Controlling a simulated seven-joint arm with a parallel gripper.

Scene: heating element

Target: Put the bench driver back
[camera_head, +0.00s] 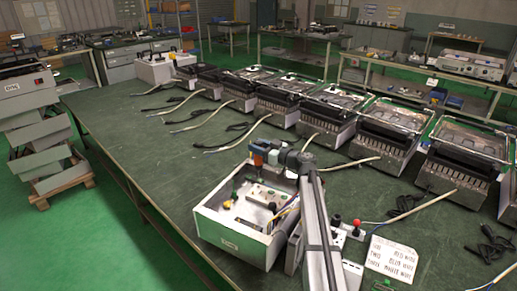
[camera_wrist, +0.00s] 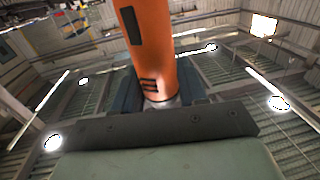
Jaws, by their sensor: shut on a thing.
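The bench driver (camera_wrist: 148,45) has an orange body with dark markings and fills the upper middle of the wrist view. My gripper (camera_wrist: 160,92) is shut on it, with dark jaws on either side of its lower end. In the head view my gripper (camera_head: 262,155) is above the far edge of an open white box (camera_head: 237,240) on the green bench. A small patch of orange shows by the jaws there. The driver's tip and its resting place cannot be made out.
Inside the box are a pale plate, wires and small green, yellow and red parts. A panel with red and black knobs (camera_head: 336,221) and a written card (camera_head: 391,258) lie right of it. Several heater units with cables line the bench's far side. The bench's left part (camera_head: 130,155) is clear.

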